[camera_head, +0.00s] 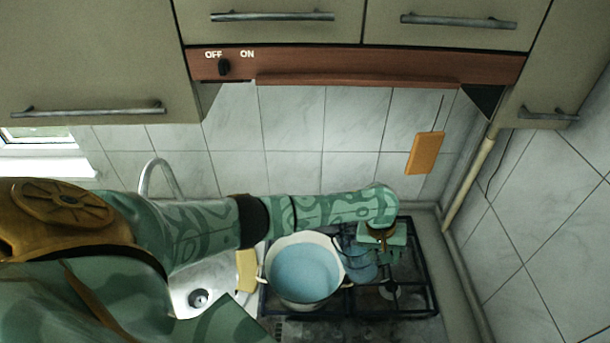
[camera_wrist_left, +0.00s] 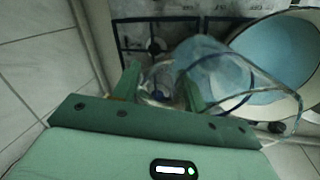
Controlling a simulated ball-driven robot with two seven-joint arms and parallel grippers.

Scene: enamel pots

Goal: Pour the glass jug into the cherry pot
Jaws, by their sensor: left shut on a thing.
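A pale cream pot (camera_head: 300,240) with side handles stands on the hob, filled with light blue liquid. No cherry pattern shows on its visible parts. It also shows at the right of the left wrist view (camera_wrist_left: 304,110). The clear glass jug (camera_head: 356,260), with blue in it, is close to the pot's right side and partly hidden by my left arm. In the left wrist view the jug (camera_wrist_left: 210,68) is between my left gripper and the pot; its exact tilt is hard to tell. My left gripper (camera_head: 382,240) is shut on the jug. My right gripper is out of view.
A black-grated gas hob (camera_head: 415,290) lies under the pot and jug. A sink (camera_head: 190,285) and tap (camera_head: 158,172) are to the left, with a yellow sponge-like item (camera_head: 246,270) between. An orange board (camera_head: 425,153) hangs on the tiled wall. Cupboards and a hood are above.

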